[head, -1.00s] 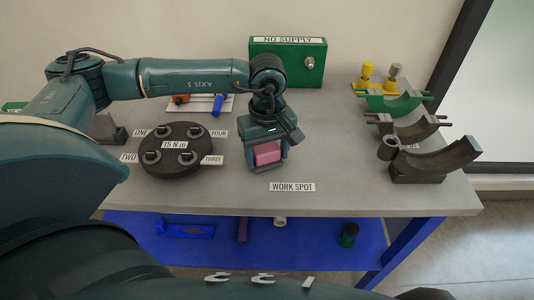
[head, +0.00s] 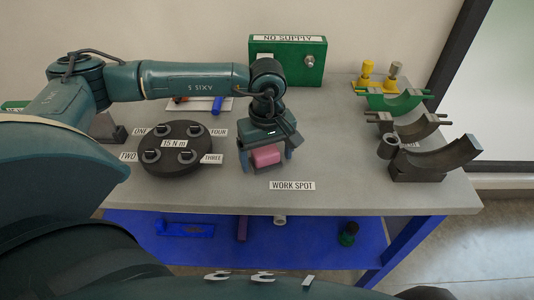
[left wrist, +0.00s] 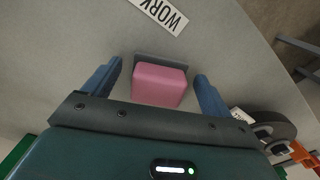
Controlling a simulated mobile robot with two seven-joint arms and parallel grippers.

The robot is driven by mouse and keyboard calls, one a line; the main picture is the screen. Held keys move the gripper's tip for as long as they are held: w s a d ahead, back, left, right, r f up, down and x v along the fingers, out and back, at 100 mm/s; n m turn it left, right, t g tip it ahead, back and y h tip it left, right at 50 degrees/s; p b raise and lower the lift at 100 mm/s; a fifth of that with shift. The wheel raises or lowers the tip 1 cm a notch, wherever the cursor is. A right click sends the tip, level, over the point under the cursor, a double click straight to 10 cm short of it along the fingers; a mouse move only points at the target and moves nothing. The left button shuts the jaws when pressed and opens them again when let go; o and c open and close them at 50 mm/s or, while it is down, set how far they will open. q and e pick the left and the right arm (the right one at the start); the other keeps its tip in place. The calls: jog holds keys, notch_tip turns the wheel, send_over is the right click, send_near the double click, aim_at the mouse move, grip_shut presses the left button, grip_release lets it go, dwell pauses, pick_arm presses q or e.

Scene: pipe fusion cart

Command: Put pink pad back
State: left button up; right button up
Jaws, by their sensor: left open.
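The pink pad (head: 266,156) is a small pink block on the grey cart top, left of the WORK SPOT label. In the left wrist view the pink pad (left wrist: 159,84) sits between the two blue fingers, with a gap on each side. A dark grey strip lies along its far edge. My left gripper (head: 265,165) points down over the pad with its fingers apart. It also shows in the left wrist view (left wrist: 160,80). I cannot tell whether the pad touches the cart top. My right gripper is not in view.
A black disc (head: 176,150) with several bolts stands left of the gripper. The WORK SPOT label (head: 292,186) lies in front. Curved clamp pieces (head: 433,160) stand at the right. A green NO SUPPLY box (head: 300,62) stands behind. The cart top between gripper and clamps is clear.

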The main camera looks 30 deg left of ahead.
aim_at(267, 154)
pick_arm(q)
notch_tip(267, 154, up, 12)
jog(key=b, duration=0.1)
jog(key=shift+r, duration=0.15)
dwell(0.5)
